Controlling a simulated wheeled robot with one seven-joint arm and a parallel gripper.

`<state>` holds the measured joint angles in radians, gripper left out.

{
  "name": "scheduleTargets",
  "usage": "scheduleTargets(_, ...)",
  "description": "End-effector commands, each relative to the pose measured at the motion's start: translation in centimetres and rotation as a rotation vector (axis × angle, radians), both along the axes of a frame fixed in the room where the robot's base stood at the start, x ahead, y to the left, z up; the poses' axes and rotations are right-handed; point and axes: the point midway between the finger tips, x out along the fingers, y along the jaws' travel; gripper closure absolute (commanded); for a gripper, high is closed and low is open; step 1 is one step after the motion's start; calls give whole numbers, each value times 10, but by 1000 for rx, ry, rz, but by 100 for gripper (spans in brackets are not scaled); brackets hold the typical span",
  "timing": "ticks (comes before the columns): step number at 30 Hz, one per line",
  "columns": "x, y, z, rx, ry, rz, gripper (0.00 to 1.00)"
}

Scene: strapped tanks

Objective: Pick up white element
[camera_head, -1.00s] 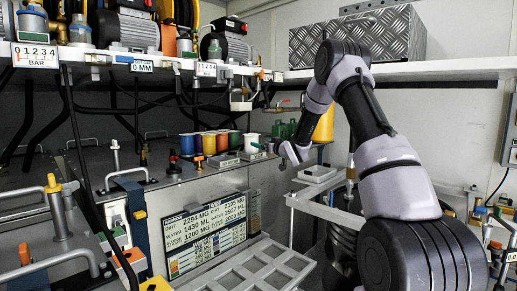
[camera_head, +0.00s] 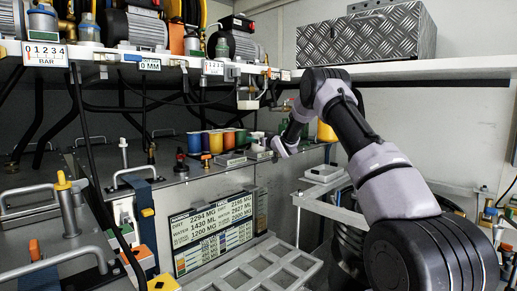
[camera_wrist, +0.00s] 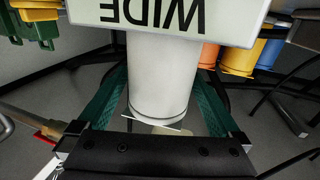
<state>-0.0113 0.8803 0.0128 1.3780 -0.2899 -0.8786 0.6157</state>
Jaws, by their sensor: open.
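The white element, a plain white cylinder (camera_wrist: 160,75), stands between the two green fingers of my gripper (camera_wrist: 160,108) in the wrist view. The fingers are open on either side of it; I cannot tell whether either touches it. In the head view, my gripper (camera_head: 270,146) is at the right end of the row of coloured cylinders, at the white element (camera_head: 257,137), which is small and partly hidden there.
A panel marked WIDE (camera_wrist: 165,18) shows upside down close by in the wrist view. A shelf (camera_head: 420,70) with a metal box (camera_head: 365,40) is above. A grey grid tray (camera_head: 265,265) lies below.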

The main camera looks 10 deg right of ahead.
Motion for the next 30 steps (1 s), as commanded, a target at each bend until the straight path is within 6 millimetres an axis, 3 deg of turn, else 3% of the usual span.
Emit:
scheduleTargets(5,0,0,0,0,0,-1,0)
scheduleTargets(12,0,0,0,0,0,-1,92)
scheduleTargets(13,0,0,0,0,0,0,100)
scheduleTargets(23,0,-1,5,1,-3,-1,100)
scheduleTargets(30,0,-1,27,1,-5,-1,100)
